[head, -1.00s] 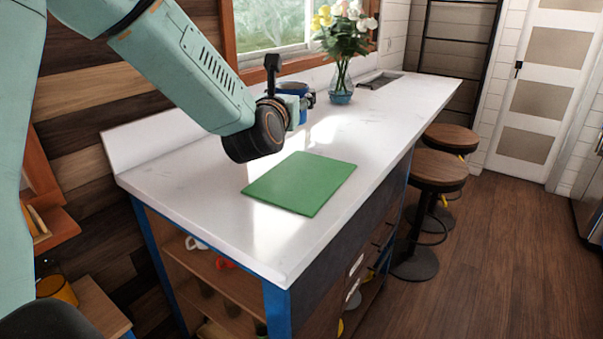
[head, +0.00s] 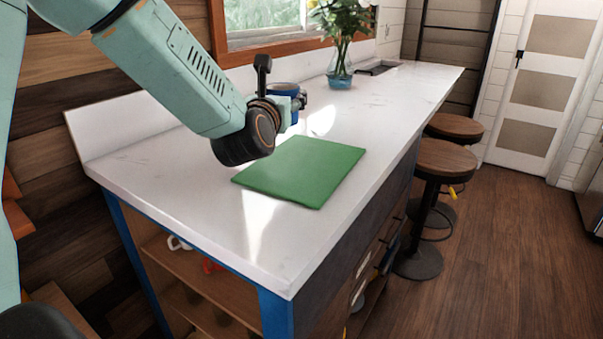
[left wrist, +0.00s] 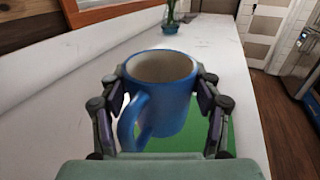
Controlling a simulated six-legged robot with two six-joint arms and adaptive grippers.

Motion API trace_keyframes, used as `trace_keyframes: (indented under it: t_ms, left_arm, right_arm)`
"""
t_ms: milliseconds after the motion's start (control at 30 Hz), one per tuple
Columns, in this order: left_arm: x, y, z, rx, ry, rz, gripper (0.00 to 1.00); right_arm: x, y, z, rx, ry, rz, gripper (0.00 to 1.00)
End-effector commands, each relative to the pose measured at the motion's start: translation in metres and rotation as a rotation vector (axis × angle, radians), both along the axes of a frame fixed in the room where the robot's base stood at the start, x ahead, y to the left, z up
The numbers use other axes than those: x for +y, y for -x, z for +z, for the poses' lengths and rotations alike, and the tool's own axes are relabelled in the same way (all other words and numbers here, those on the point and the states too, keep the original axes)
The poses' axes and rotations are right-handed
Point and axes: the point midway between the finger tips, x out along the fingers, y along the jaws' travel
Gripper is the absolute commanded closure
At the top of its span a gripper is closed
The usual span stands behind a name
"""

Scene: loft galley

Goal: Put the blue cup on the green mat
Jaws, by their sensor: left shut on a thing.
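The blue cup (head: 284,89) is gripped by my left gripper (head: 291,104), seen partly behind my wrist in the head view. In the left wrist view the cup (left wrist: 172,104) is upright, with a pale inside and its handle towards the camera. The left gripper's fingers (left wrist: 162,88) are shut on it from both sides. The green mat (head: 305,172) lies flat on the white counter, nearer the head camera than the cup. In the left wrist view the mat (left wrist: 222,143) shows below and behind the cup, partly hidden. My right gripper is not in view.
A glass vase (head: 339,74) with flowers stands farther back on the counter, near the window. The white counter (head: 190,190) is bare around the mat. Stools (head: 445,160) stand along its right side. Mugs sit on shelves below.

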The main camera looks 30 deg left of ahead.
Motion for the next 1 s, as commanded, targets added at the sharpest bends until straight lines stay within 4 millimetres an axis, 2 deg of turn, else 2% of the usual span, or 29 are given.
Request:
trace_keyframes:
  t_ms: [33, 167, 400, 633, 800, 1000]
  left_arm:
    - [-0.001, 0.0, -0.005, -0.003, -0.002, 0.0, 0.75]
    - [-0.001, 0.0, -0.012, -0.001, -0.003, 0.0, 0.75]
    - [0.0, -0.001, -0.054, 0.001, -0.004, -0.001, 0.75]
    - [0.002, -0.003, -0.076, -0.001, -0.003, 0.0, 0.75]
    - [0.002, -0.004, -0.099, -0.001, -0.003, -0.001, 0.75]
    - [0.002, -0.004, -0.105, -0.004, -0.002, 0.0, 0.75]
  right_arm:
    - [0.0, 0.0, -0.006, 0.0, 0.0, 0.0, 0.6]
    - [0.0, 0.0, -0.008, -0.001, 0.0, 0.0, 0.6]
    - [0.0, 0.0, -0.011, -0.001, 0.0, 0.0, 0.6]
    - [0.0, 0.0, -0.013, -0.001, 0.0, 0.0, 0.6]
    - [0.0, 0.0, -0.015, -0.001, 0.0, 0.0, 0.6]
    - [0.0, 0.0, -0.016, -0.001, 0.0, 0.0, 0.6]
